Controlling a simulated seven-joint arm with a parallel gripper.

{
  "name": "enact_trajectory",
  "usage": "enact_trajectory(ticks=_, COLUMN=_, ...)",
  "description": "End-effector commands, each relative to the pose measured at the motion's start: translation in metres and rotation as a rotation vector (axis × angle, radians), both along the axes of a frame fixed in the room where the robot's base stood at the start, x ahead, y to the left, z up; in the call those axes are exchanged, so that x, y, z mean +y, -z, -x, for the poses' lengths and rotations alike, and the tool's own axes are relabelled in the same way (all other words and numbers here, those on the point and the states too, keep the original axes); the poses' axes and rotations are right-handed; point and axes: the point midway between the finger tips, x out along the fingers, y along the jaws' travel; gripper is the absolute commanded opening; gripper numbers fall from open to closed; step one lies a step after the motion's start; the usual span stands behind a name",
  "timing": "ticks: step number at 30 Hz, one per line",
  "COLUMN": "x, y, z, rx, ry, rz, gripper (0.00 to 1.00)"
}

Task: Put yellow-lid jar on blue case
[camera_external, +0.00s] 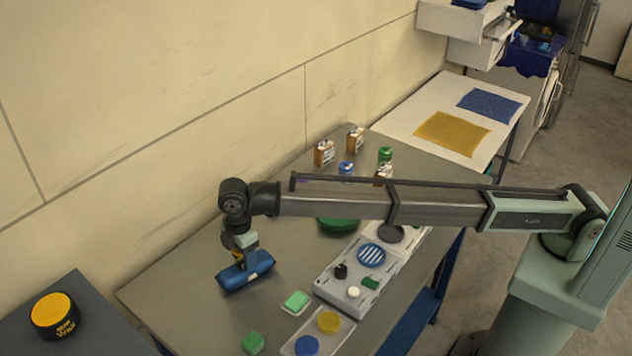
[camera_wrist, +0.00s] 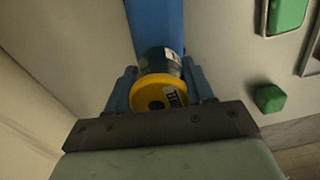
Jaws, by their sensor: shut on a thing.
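My gripper (camera_wrist: 160,92) is shut on the yellow-lid jar (camera_wrist: 152,96), with one blue finger on each side of it. The jar has a yellow lid facing the wrist camera and a dark body with a pale label beyond it. The long blue case (camera_external: 248,273) lies on the grey table below my gripper (camera_external: 238,254). The case (camera_wrist: 155,25) also shows directly beyond the jar in the wrist view. In the external view the jar is mostly hidden by the gripper. I cannot tell whether it touches the case.
A grey tray (camera_external: 331,287) with several small items stands right of the case. Green blocks (camera_external: 296,301) (camera_external: 253,342) lie nearer the front. Bottles and cans (camera_external: 324,153) stand at the back. A black tin with a yellow top (camera_external: 54,315) sits on a separate dark surface at left.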

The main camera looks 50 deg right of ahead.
Motion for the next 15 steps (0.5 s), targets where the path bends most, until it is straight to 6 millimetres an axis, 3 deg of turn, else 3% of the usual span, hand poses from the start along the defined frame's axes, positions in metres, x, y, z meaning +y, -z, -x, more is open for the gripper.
enact_trajectory(ticks=9, x=0.0001, y=0.0027, z=-0.0001, rx=0.0, ry=0.0, rz=0.0, gripper=0.23)
enact_trajectory(ticks=10, x=0.0001, y=0.0022, z=-0.0001, rx=0.0, ry=0.0, rz=0.0, gripper=0.55)
enact_trajectory(ticks=15, x=0.0002, y=0.0021, z=-0.0001, rx=0.0, ry=0.0, rz=0.0, gripper=0.71)
